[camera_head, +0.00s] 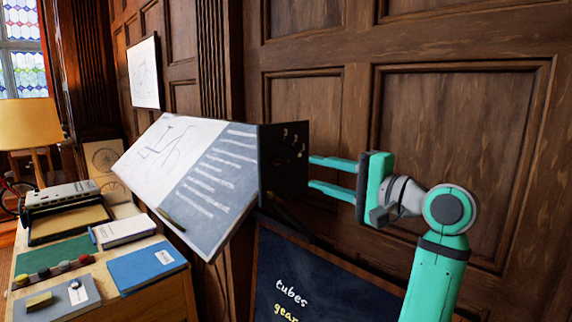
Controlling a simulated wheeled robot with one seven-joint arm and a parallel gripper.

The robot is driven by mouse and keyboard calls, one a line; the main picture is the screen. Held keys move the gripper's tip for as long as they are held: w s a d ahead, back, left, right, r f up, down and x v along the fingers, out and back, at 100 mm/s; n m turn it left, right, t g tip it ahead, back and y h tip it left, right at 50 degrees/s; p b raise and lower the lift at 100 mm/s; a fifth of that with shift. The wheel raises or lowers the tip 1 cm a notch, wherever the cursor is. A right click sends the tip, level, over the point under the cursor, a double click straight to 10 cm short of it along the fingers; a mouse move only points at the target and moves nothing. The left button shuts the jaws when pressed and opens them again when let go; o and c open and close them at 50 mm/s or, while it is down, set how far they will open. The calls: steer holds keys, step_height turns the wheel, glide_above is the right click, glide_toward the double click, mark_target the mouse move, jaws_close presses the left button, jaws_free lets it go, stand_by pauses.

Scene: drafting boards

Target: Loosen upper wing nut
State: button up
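The drafting board (215,180) is tilted, with a bicycle drawing on white paper and a grey panel of handwriting. Its dark side panel (283,180) faces right and carries a few small pale metal shapes near the top, perhaps the wing nuts (291,137); they are too small to tell apart. My teal gripper (311,173) is to the right of this panel and points left at it. Its two fingers are spread apart with nothing between them. The fingertips are close to the panel's right edge, lower than the pale shapes. I cannot tell whether they touch the panel.
A dark chalkboard (330,290) with writing stands below my gripper. A wood-panelled wall (450,130) is behind my arm.

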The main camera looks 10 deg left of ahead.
mark_target(285, 162)
steer(key=x, duration=1)
steer(key=shift+w+a+r, duration=0.15)
steer(key=shift+w+a, duration=0.05)
steer(key=shift+a, duration=0.2)
